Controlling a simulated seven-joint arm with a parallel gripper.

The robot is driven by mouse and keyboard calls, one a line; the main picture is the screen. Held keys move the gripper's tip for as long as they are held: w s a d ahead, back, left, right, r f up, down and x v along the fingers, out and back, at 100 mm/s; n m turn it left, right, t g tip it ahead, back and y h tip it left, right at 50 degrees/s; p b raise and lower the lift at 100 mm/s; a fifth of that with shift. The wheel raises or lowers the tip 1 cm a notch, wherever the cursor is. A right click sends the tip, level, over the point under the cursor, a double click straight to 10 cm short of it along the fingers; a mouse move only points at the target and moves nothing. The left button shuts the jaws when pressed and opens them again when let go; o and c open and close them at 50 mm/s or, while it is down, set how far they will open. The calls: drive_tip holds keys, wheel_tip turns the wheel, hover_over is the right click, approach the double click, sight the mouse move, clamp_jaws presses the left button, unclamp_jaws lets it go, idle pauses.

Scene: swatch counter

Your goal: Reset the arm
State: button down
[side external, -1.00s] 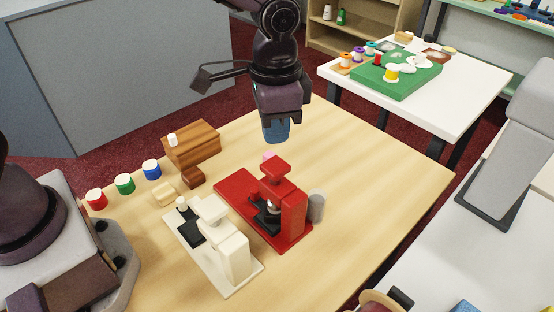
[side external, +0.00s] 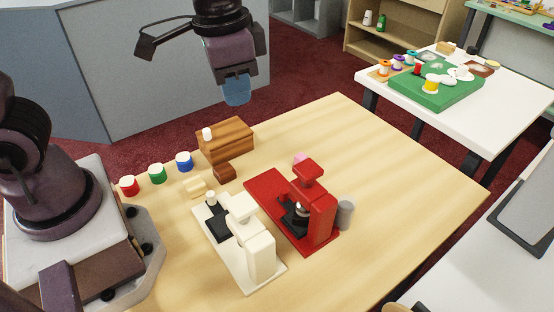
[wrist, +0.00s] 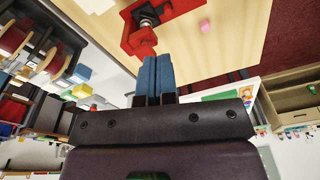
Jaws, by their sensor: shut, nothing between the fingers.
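My gripper (side external: 237,90) is in the air above the far left part of the wooden table (side external: 375,190), higher than the wooden block. Its blue fingers are together with nothing between them; they also show in the wrist view (wrist: 155,76). It is apart from everything on the table. A red press-like device (side external: 316,210) and a cream one (side external: 258,245) stand side by side near the table's middle.
A wooden block (side external: 232,138) with a white knob stands at the back left. Red (side external: 129,186), green (side external: 157,174) and blue (side external: 184,162) pots line the left side. A grey cylinder (side external: 345,214) stands beside the red device. The table's right part is clear.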

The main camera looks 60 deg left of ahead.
drive_tip(key=s+a+r+n+t, duration=0.3)
drive_tip(key=s+a+r, duration=0.3)
drive_tip(key=s, duration=0.3)
drive_tip(key=shift+a+r+t, duration=0.2)
drive_tip(key=shift+a+t, duration=0.35)
drive_tip(key=shift+t, duration=0.15)
